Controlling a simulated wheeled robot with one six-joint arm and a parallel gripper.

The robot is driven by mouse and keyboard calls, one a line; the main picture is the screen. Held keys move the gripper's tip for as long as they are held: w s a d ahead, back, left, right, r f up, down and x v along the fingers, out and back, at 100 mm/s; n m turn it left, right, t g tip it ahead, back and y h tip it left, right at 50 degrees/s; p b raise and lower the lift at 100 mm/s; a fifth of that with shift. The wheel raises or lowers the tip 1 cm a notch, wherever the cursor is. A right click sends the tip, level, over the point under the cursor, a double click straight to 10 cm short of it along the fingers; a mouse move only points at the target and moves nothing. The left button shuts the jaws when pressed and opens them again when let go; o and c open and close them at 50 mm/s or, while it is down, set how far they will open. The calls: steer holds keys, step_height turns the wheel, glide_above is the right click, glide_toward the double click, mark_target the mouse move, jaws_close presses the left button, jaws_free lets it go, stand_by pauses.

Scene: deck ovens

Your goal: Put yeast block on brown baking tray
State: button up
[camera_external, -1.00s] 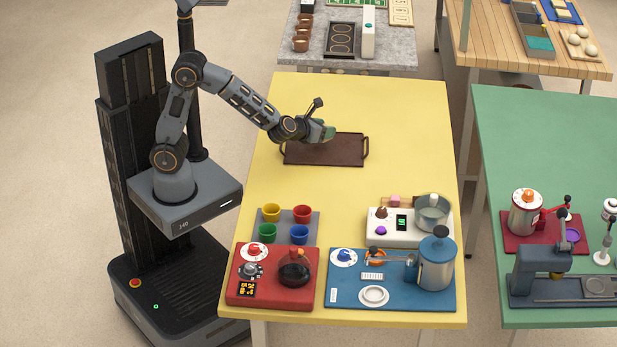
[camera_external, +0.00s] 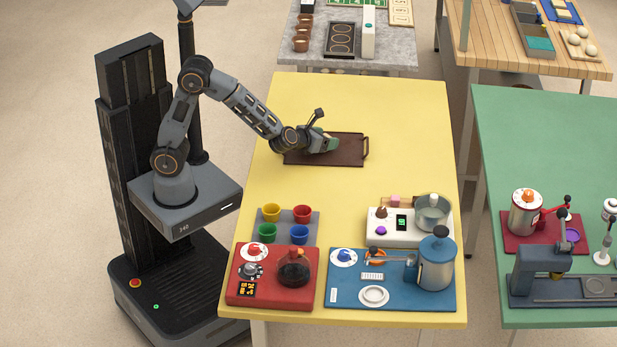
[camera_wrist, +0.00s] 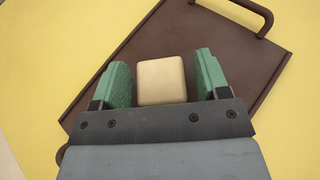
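The yeast block (camera_wrist: 161,80) is a pale beige block with rounded edges. In the wrist view it sits between the green fingers of my gripper (camera_wrist: 162,62), over the brown baking tray (camera_wrist: 240,45). A narrow gap shows on each side of the block, so the gripper is open around it. The block appears to rest on the tray. In the external view my gripper (camera_external: 329,145) is low over the middle of the brown tray (camera_external: 350,155), and the block is mostly hidden there.
The tray lies on the yellow table (camera_external: 405,120), with a raised handle (camera_external: 366,147) at its right end. Colored cups (camera_external: 271,212), a red coffee station (camera_external: 262,283), a blue station (camera_external: 400,295) and a white scale (camera_external: 385,232) fill the front. Table right of the tray is clear.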

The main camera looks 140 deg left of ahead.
steer(key=shift+o, duration=0.2)
steer(key=shift+r, duration=0.2)
steer(key=shift+d+r, duration=0.1)
steer(key=shift+d, duration=0.15)
steer(key=p+v, duration=0.2)
steer(key=v, duration=0.9)
steer(key=shift+d, duration=0.3)
steer(key=d+n+h, duration=0.2)
steer(key=d+n, duration=0.1)
steer(key=d, duration=0.1)
steer(key=d+f+n+h, duration=0.1)
steer(key=d+n+h, duration=0.1)
steer(key=d, duration=0.3)
steer(key=d+f+n+h, duration=0.1)
steer(key=d+n+h, duration=0.1)
steer(key=d+n, duration=0.3)
steer(key=shift+s+d+t, duration=0.25)
steer(key=shift+s+t, duration=0.05)
steer(key=shift+t, duration=0.1)
steer(key=d+n+t+h, duration=0.2)
steer(key=d+n+h, duration=0.5)
steer(key=d, duration=0.9)
steer(key=shift+s+d+n, duration=0.3)
steer(key=shift+s+n, duration=0.1)
steer(key=shift+s, duration=0.05)
steer(key=shift+r, duration=0.1)
